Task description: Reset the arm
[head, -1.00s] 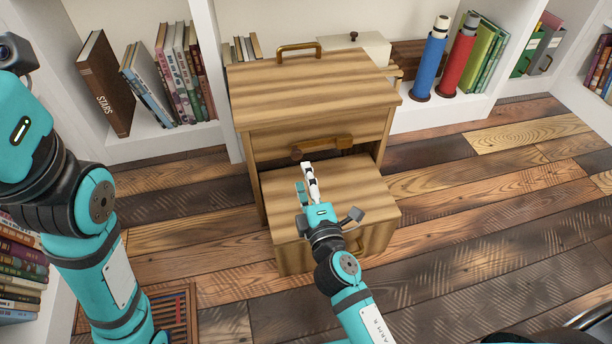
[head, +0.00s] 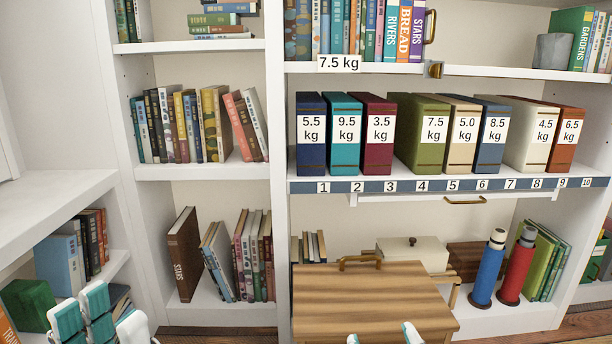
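My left gripper (head: 98,314) is at the lower left of the head view, in front of the low left shelf. Its teal and white finger parts show close together, and the frame's bottom edge cuts them off. I cannot tell whether it is open or shut, and I see nothing held in it. My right gripper (head: 382,338) shows only as two fingertips at the bottom edge. They stand apart with no object between them, in front of the wooden cabinet (head: 375,300).
The bookcase holds labelled binders (head: 435,130) above a numbered strip (head: 420,186). A blue bottle (head: 487,272), a red bottle (head: 516,270) and a cream box (head: 412,252) stand behind the cabinet. A green box (head: 28,303) sits near my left gripper.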

